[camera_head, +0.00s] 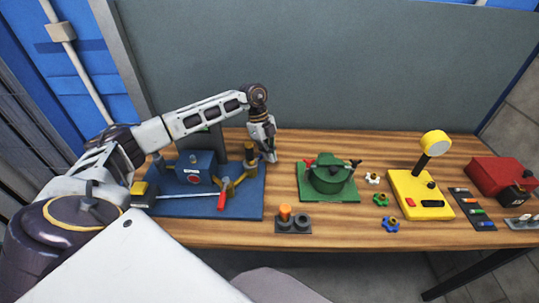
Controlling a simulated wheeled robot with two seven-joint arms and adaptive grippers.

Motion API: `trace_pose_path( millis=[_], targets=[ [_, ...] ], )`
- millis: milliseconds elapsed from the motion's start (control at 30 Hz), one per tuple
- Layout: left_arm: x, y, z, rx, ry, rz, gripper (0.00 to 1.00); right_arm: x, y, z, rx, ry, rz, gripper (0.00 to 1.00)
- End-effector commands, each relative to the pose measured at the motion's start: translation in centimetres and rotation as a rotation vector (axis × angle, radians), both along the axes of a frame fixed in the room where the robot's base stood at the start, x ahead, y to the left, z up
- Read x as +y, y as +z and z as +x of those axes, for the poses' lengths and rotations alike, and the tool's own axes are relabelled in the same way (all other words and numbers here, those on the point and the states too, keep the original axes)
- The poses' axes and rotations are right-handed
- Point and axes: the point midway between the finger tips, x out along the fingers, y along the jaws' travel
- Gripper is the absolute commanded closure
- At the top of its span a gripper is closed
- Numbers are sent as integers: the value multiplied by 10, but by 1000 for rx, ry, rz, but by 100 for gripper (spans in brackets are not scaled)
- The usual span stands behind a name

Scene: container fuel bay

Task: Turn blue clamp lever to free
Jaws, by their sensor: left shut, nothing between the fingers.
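A blue fixture (194,167) stands on a blue base plate (240,205) at the left of the wooden table. A thin pale rod (185,195) lies across the front of the plate, with a red handle (222,199) near its right end. Brass-coloured posts (249,155) stand at the plate's right side. Which part is the clamp lever is hard to tell at this size. My left gripper (270,160) is shut and empty, pointing down just right of the brass posts. My left arm hides part of the fixture's back. My right gripper is out of view.
A green pot-like unit (329,176), a small block with an orange peg (293,225), small coloured knobs (391,224), a yellow unit (420,196) and a red box (500,176) stand to the right. A grey panel (330,60) rises behind the table.

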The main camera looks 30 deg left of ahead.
Motion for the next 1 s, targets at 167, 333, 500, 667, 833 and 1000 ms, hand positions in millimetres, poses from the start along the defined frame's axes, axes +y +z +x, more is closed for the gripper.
trace_pose_path(
  millis=[167, 333, 500, 667, 833, 1000],
  targets=[
    [9, 2, 5, 1, 88, 1, 100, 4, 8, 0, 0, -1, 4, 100],
    [15, 1, 8, 0, 89, 1, 100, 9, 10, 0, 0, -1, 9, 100],
    [15, 0, 8, 1, 87, 1, 100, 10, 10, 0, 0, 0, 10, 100],
    [15, 0, 8, 1, 87, 1, 100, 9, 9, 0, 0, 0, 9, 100],
    [16, 0, 8, 1, 87, 1, 100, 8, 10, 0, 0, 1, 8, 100],
    [19, -2, 8, 1, 88, 1, 100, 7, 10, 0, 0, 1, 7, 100]
  ],
)
